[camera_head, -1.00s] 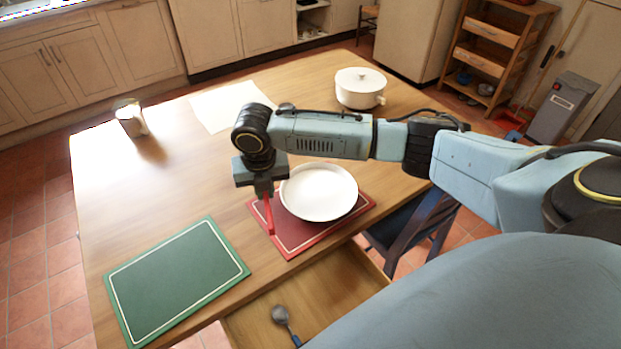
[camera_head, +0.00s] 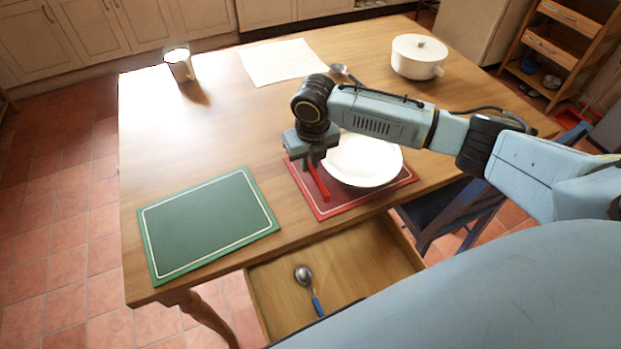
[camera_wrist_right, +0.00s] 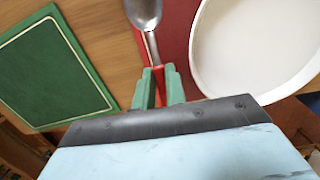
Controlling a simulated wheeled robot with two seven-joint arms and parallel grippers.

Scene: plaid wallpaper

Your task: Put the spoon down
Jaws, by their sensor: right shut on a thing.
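My right gripper (camera_head: 313,162) is shut on a spoon with a red handle (camera_head: 319,183), above the left part of the red placemat (camera_head: 330,209). In the right wrist view, the green fingers (camera_wrist_right: 159,88) close around the handle and the metal bowl (camera_wrist_right: 145,12) points away, cut by the top edge. Whether the spoon touches the placemat I cannot tell. A white plate (camera_head: 368,162) lies on the placemat, right of the gripper; it also shows in the right wrist view (camera_wrist_right: 255,45). My left gripper is not in view.
A green placemat (camera_head: 208,222) lies empty to the left. An open drawer (camera_head: 365,255) holds a blue-handled spoon (camera_head: 304,278). At the back are a cloth (camera_head: 283,62), another spoon (camera_head: 341,69), a white pot (camera_head: 418,56) and a mug (camera_head: 179,64). The table's middle left is clear.

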